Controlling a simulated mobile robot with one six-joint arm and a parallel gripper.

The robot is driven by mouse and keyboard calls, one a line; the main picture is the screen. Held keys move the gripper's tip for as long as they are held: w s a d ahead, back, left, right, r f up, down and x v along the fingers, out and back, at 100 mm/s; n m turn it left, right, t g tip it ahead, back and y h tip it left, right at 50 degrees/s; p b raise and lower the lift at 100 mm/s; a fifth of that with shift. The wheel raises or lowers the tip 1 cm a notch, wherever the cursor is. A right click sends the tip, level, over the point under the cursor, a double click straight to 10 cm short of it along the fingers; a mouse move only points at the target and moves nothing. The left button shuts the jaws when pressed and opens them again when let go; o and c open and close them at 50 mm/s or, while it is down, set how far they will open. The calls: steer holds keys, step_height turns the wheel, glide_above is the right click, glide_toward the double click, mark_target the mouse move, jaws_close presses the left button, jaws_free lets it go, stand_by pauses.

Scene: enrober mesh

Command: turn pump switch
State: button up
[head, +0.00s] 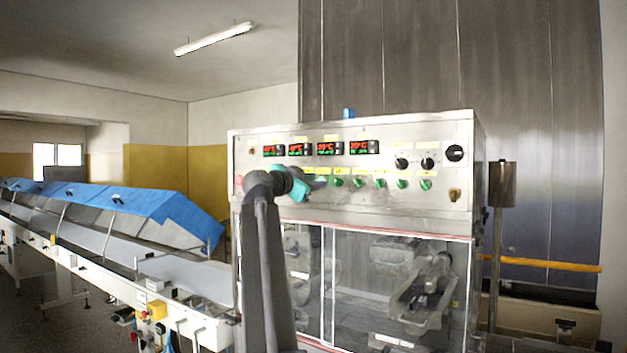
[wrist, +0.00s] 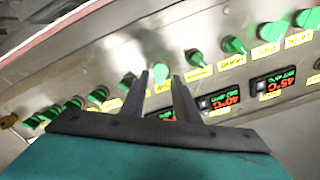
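A row of green switches with yellow labels runs along the steel control panel (head: 340,210) in the head view. The labels are too small or blurred to tell which one is the pump switch. My gripper (head: 318,184) is at the left part of this row, close to the panel. In the wrist view my gripper (wrist: 161,76) has its two dark fingers apart, pointing at the panel. A green switch (wrist: 160,72) shows between the fingertips; I cannot tell whether they touch it. Other green switches (wrist: 195,57) sit on both sides.
Several red-green temperature displays (head: 330,148) are above the switches. Black knobs (head: 402,163) are at the upper right. Clear doors (head: 350,270) lie below the panel. A conveyor (head: 170,275) with blue covers (head: 150,205) stands to the left.

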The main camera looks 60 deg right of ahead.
steer(key=shift+d, duration=0.8)
